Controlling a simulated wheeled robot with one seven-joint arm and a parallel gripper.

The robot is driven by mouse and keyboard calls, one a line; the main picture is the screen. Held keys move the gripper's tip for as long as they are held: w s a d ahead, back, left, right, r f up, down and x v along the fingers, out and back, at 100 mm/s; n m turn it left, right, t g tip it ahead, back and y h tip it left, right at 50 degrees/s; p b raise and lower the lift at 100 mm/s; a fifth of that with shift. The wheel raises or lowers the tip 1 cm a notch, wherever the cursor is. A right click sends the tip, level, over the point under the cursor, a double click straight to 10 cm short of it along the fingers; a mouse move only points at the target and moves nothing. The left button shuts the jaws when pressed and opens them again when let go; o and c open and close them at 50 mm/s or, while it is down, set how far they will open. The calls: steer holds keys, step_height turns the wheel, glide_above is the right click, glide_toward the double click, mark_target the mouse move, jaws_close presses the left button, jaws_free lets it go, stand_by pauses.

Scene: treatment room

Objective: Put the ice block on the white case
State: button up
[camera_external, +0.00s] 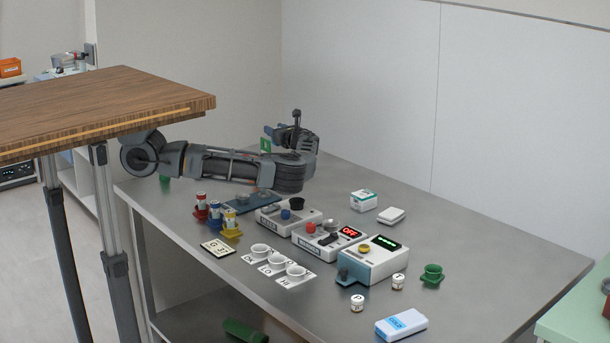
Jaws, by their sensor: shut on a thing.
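My gripper (269,138) is at the far left of the table, raised above it and shut on a small green thing with a pale mark (265,146). Most of that thing is hidden or too small to make out, so I cannot tell what it is. A white block with a blue label (401,324), which may be the ice block, lies flat at the table's front right, far from my gripper. A small white case (391,215) lies flat towards the back right, with nothing visible on it.
A white box with a green label (363,200) stands just left of the case. A wooden top (90,105) overhangs at left.

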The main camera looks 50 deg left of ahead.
steer(key=s+a+r+m+t+h+p, duration=0.1)
steer(key=s+a+r+t+p, duration=0.1)
steer(key=s+a+r+p, duration=0.55)
steer(key=s+a+r+m+t+p, duration=0.2)
steer(key=a+r+p, duration=0.25)
steer(key=a, duration=0.65)
steer(key=s+a+r+m+t+h+p, duration=0.1)
steer(key=s+a+r+t+p, duration=0.1)
steer(key=s+a+r+p, duration=0.55)
steer(key=d+f+m+t+h+b, duration=0.3)
steer(key=d+f+m+t+h, duration=0.55)
steer(key=d+f, duration=0.9)
steer(key=shift+h, duration=0.35)
steer(key=a+f, duration=0.2)
steer(key=a, duration=0.2)
steer(key=a+f, duration=0.6)
steer(key=a, duration=0.1)
steer(key=shift+s+a+f, duration=0.15)
steer(key=shift+s+a, duration=0.2)
steer(key=shift+a+f, duration=0.1)
steer(key=shift+a, duration=0.6)
steer(key=shift+f+b, duration=1.35)
steer(key=shift+f, duration=0.65)
